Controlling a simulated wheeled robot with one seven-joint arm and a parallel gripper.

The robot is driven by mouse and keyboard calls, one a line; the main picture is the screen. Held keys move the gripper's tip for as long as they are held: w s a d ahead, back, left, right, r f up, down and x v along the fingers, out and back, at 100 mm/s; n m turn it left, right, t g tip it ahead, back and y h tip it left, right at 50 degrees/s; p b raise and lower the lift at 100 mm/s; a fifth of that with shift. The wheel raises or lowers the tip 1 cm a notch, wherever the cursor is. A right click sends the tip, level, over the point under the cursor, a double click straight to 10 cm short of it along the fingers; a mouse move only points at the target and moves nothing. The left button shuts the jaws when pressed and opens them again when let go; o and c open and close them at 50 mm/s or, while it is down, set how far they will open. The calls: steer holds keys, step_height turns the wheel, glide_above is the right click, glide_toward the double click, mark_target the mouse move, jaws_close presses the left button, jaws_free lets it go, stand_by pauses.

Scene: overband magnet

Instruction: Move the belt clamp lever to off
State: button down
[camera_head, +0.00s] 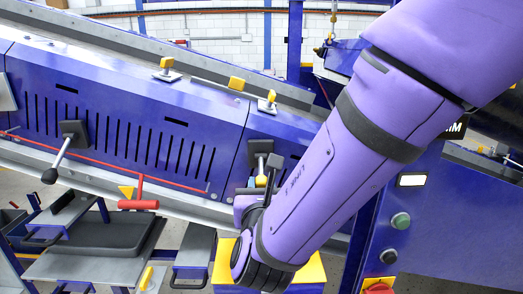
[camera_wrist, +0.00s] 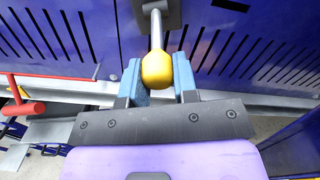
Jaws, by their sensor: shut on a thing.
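A lever with a yellow knob (camera_wrist: 157,68) and a grey metal shaft sits on a dark mounting plate on the blue side panel. It points down toward me in the wrist view. My gripper (camera_wrist: 159,80) has its two blue-padded fingers on either side of the knob and is shut on it. In the head view the lever's dark plate (camera_head: 261,148) shows just above my gripper (camera_head: 262,180), and my arm and wrist hide part of the knob. No label naming this lever is readable.
Another lever with a black knob (camera_head: 48,175) points down-left on the same panel. A red T-handle (camera_head: 138,204) hangs below it; it also shows in the wrist view (camera_wrist: 22,108). Green (camera_head: 401,221) and red (camera_head: 379,287) buttons are at the right. Several yellow-topped latches line the upper edge.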

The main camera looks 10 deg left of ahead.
steer(key=shift+w+a+f, duration=0.1)
steer(key=shift+w+f, duration=0.2)
steer(key=shift+f, duration=0.3)
steer(key=shift+w+a+f, duration=0.1)
steer(key=shift+w+f, duration=0.15)
steer(key=shift+f, duration=0.3)
steer(key=c, duration=0.8)
jaws_free()
steer(key=v, duration=0.7)
steer(key=shift+f, duration=0.1)
